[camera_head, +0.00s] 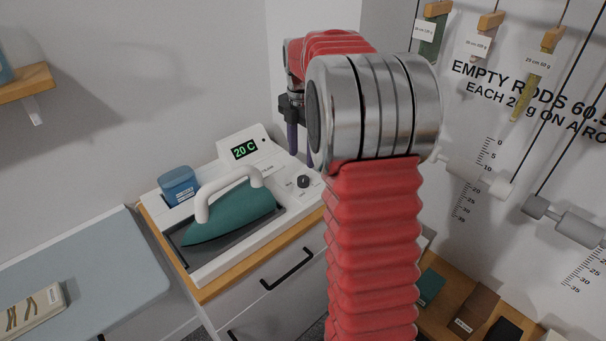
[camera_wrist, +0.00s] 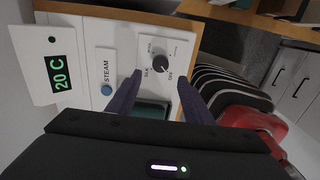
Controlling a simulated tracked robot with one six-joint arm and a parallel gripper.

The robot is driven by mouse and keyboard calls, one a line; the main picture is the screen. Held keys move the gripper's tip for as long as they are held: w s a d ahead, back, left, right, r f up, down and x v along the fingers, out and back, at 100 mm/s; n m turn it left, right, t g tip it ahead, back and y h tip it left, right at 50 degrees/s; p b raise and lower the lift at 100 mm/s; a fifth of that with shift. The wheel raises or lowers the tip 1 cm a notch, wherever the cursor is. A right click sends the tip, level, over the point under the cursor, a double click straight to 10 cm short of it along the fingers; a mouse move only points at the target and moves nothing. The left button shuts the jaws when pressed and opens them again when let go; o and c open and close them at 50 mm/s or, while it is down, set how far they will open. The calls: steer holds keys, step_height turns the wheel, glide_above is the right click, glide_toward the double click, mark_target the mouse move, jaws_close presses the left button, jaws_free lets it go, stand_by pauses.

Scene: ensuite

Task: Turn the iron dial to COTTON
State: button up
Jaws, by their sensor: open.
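The iron dial is a round black knob on the white panel of the ironing station, seen in the head view (camera_head: 303,182) and the wrist view (camera_wrist: 160,63). Small labels surround it; SILK and OFF seem to be among them, but I cannot read its setting surely. My gripper (camera_wrist: 160,79) is open and empty. In the wrist view its two dark purple fingers straddle the near side of the dial, apart from it. In the head view my gripper (camera_head: 300,150) hangs above and behind the dial, partly hidden by my arm. The teal iron (camera_head: 232,212) rests in its tray.
A display (camera_head: 244,150) reads 20 C. A blue STEAM button (camera_wrist: 107,90) lies left of the dial in the wrist view. A blue container (camera_head: 178,186) stands behind the iron. Hanging rods (camera_head: 478,172) are on the right wall. An ironing board (camera_head: 95,265) is at left.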

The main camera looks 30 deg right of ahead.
mark_target(302, 178)
step_height(302, 178, down, 8)
steer(key=shift+f, duration=0.1)
stand_by(0.4)
steer(key=c, duration=1.1)
